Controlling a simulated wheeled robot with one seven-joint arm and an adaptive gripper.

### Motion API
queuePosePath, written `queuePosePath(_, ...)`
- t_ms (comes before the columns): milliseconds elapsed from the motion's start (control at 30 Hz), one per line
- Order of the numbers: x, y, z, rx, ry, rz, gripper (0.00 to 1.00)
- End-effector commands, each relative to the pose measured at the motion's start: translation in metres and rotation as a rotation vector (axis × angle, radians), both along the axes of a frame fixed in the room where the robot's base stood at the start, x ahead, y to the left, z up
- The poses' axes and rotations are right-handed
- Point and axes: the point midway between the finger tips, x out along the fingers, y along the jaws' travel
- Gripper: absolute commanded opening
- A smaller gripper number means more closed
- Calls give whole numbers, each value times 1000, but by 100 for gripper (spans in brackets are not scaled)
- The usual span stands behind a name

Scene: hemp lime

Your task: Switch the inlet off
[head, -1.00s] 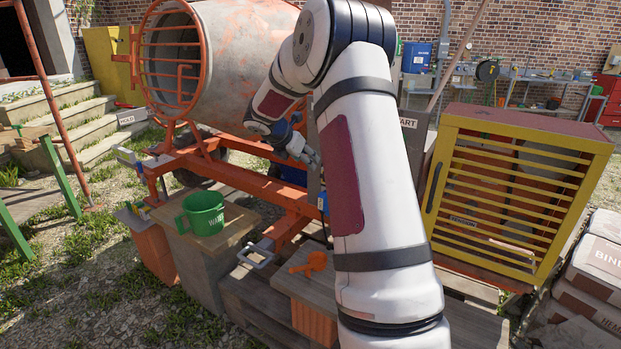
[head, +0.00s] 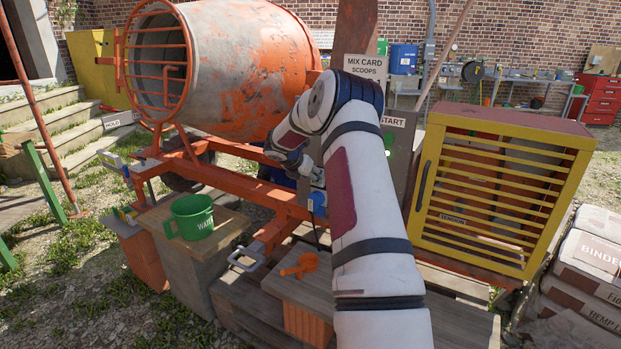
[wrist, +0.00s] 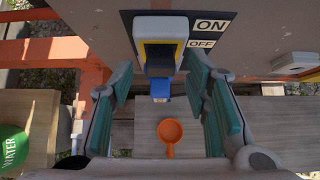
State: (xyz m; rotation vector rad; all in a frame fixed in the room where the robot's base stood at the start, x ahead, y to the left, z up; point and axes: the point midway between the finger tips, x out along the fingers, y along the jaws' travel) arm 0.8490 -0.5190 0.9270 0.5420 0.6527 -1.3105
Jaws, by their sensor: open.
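The inlet switch (wrist: 160,42) is a grey and yellow housing with a dark block at its front, on a grey panel at the top centre of the wrist view. An ON label (wrist: 211,25) and an OFF label (wrist: 201,43) sit to its right. A blue connector (wrist: 162,90) hangs below it; blue also shows in the head view (head: 318,203). My gripper (wrist: 160,80) is open, its teal-padded fingers left and right of the dark block, with visible gaps. I cannot tell the switch's position. In the head view my arm hides most of the switch area.
Below are an orange scoop (head: 299,264) on a wooden box and a green WATER jug (head: 193,217) on a stand. The orange mixer (head: 235,75) is at left, a START panel (head: 394,145) behind my arm, and a yellow slatted cabinet (head: 505,190) at right.

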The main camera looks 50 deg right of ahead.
Motion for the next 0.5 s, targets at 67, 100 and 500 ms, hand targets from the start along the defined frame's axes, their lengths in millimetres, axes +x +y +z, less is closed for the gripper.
queuePosePath(67,0,-3,-3,1,1,-1,43)
queuePosePath(100,0,-3,-3,1,1,-1,43)
queuePosePath(500,0,-3,-3,0,-1,-1,9)
